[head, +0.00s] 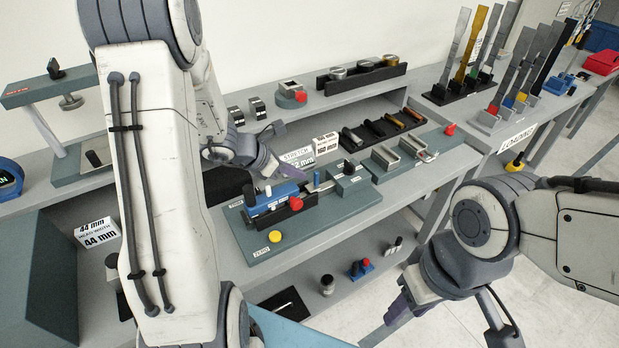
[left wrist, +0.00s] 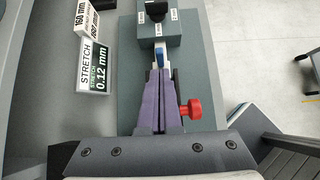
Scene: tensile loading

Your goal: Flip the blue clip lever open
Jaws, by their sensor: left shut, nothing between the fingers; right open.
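The stretching device (head: 335,215) stands on the bench on a grey-green base. A blue clip block (head: 272,196) is at its left, beside a red knob (head: 296,202). A small upright blue piece (head: 316,179) stands to the right; I cannot tell which blue part is the lever. My left gripper (head: 271,168) is shut and empty above the device. In the left wrist view its purple fingertips (left wrist: 160,70) lie just short of a small blue piece (left wrist: 159,56); contact cannot be told. My right gripper (head: 399,308) is open and empty, away from the device at lower right.
Size signs (head: 299,156) stand behind the device. A yellow button (head: 275,236) is on its front left. A grey block (left wrist: 158,28) lies beyond the fingertips, and a red knob (left wrist: 192,109) is right of them. Racks with metal strips (head: 500,110) stand at right.

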